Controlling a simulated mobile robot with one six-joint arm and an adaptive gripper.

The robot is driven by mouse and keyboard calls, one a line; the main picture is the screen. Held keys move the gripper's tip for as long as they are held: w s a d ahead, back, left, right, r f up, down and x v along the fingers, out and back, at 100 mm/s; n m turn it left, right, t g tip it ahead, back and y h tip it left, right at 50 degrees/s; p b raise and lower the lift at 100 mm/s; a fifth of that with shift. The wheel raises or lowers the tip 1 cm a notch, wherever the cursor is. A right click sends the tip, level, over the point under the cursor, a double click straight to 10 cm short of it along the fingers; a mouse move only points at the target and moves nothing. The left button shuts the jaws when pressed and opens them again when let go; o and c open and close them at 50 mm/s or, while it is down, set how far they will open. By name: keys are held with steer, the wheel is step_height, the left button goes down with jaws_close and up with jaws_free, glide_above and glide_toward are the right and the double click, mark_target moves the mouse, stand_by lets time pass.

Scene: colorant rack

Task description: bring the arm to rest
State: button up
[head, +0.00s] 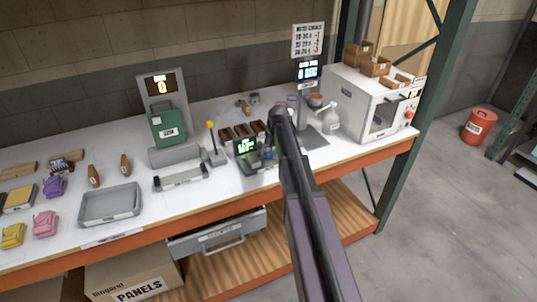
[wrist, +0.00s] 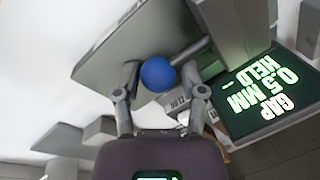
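My arm (head: 305,200) reaches up from the bottom of the head view over the bench, and its gripper is mostly hidden there. In the wrist view my gripper (wrist: 160,84) has its two fingers spread apart. A blue ball knob (wrist: 157,74) on a grey rod shows between the fingertips, with a gap at least on the right side; I cannot tell if the left finger touches it. The knob also shows in the head view (head: 268,155), beside a small device with a green-lit screen (head: 246,146). In the wrist view the screen (wrist: 262,92) reads "GAP 0.5 MM HELD".
A stand with a display (head: 308,72) rises just right of the arm, near a white oven-like box (head: 372,105). A yellow-knobbed lever (head: 212,140) and a green-fronted scale (head: 168,125) stand left. A grey tray (head: 110,205) lies farther left.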

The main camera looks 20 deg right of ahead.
steer(key=shift+o, duration=0.9)
steer(key=shift+s+a, duration=0.25)
steer(key=shift+r, duration=0.1)
steer(key=shift+w+d, duration=0.1)
steer(key=shift+r, duration=0.1)
